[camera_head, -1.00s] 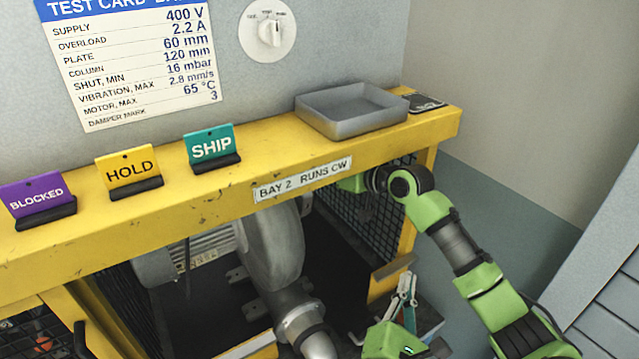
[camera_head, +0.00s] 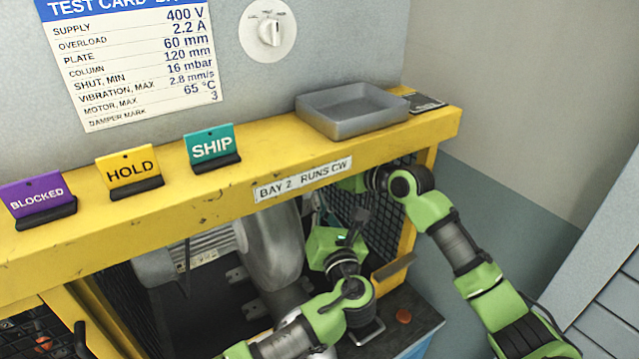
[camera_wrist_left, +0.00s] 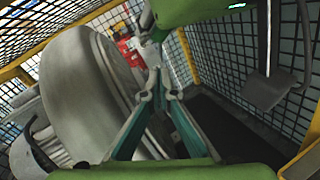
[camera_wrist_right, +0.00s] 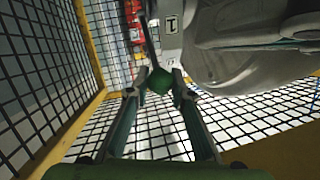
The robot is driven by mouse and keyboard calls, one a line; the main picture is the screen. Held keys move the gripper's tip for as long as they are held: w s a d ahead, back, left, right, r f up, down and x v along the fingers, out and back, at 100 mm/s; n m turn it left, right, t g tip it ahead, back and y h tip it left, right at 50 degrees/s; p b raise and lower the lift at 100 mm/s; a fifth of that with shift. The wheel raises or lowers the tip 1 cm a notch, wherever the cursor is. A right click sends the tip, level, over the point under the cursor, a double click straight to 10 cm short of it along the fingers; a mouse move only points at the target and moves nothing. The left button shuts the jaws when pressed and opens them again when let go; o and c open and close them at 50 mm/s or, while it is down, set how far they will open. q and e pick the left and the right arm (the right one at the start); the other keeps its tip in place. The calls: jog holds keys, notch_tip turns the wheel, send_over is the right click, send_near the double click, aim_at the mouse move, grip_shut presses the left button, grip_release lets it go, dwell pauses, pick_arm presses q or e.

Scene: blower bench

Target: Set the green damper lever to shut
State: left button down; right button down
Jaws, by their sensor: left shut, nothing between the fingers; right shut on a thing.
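The green ball knob (camera_wrist_right: 160,82) of the damper lever shows in the right wrist view, between the two fingertips of my right gripper (camera_wrist_right: 159,75). That gripper is shut on it. A thin dark bar, perhaps the lever's arm, rises above the knob. In the head view the right gripper's fingers and the lever are hidden behind the yellow beam. My left gripper (camera_head: 359,222) is inside the cage, right of the grey blower (camera_head: 272,245). In the left wrist view its fingers (camera_wrist_left: 158,75) are shut and empty beside the round blower housing (camera_wrist_left: 92,90).
Black mesh walls (camera_head: 380,215) and the yellow beam (camera_head: 225,190) close in both grippers. A grey tray (camera_head: 350,125) and three signs stand on the beam.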

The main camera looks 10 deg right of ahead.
jog(key=shift+a+f, duration=0.1)
jog(key=shift+f, duration=0.05)
pick_arm(q)
jog(key=w+r, duration=0.1)
jog(key=w, duration=0.1)
jog(key=w+r, duration=0.1)
jog(key=shift+w+d+r, duration=0.3)
jog(key=shift+w+d, duration=0.1)
jog(key=shift+w+a+r, duration=0.15)
jog(key=shift+w+r, duration=0.2)
jog(key=shift+r, duration=0.15)
jog(key=shift+w+a+r, duration=0.15)
jog(key=shift+w+r, duration=0.15)
jog(key=shift+r, duration=0.15)
pick_arm(e)
jog(key=shift+s+a+f, duration=0.1)
jog(key=shift+a+f, duration=0.05)
jog(key=shift+a, duration=0.15)
jog(key=c, duration=1.8)
grip_release()
pick_arm(q)
jog(key=shift+d, duration=0.25)
pick_arm(e)
jog(key=shift+o, duration=0.2)
jog(key=shift+d+f, duration=0.15)
jog(key=shift+d, duration=0.1)
pick_arm(q)
jog(key=shift+r, duration=0.1)
